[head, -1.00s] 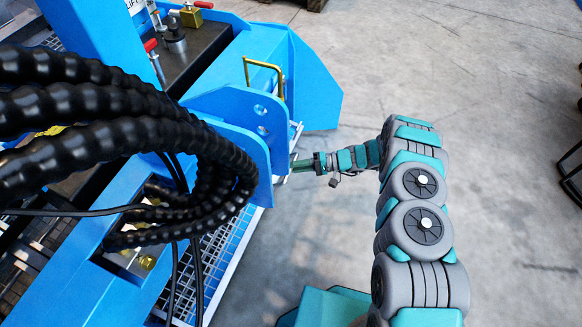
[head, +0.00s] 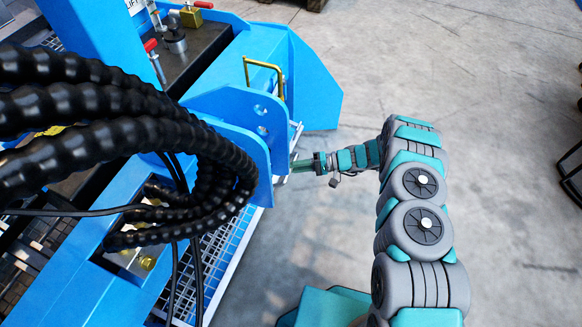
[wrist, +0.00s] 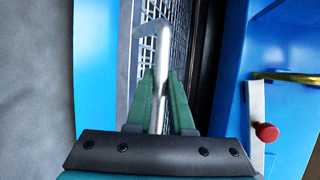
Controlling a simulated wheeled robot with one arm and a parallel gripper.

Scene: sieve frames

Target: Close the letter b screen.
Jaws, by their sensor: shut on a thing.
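My gripper (wrist: 160,80) is shut on a light grey bent metal handle (wrist: 164,48), with a green finger on each side of it. In the head view my gripper (head: 301,164) reaches in from the right, and its tips are partly hidden by the blue bracket. A white-framed mesh screen (head: 216,246) shows below the bracket. A mesh screen (wrist: 178,16) also shows behind the handle in the wrist view. I see no letter b on it. How the handle joins the screen is not clear.
The blue machine frame (head: 305,85) fills the left side, with thick black hoses (head: 95,120) across it. A yellow handle (head: 264,64) stands above the bracket. A red knob (wrist: 266,132) is right of my gripper. Open grey floor (head: 510,130) lies to the right.

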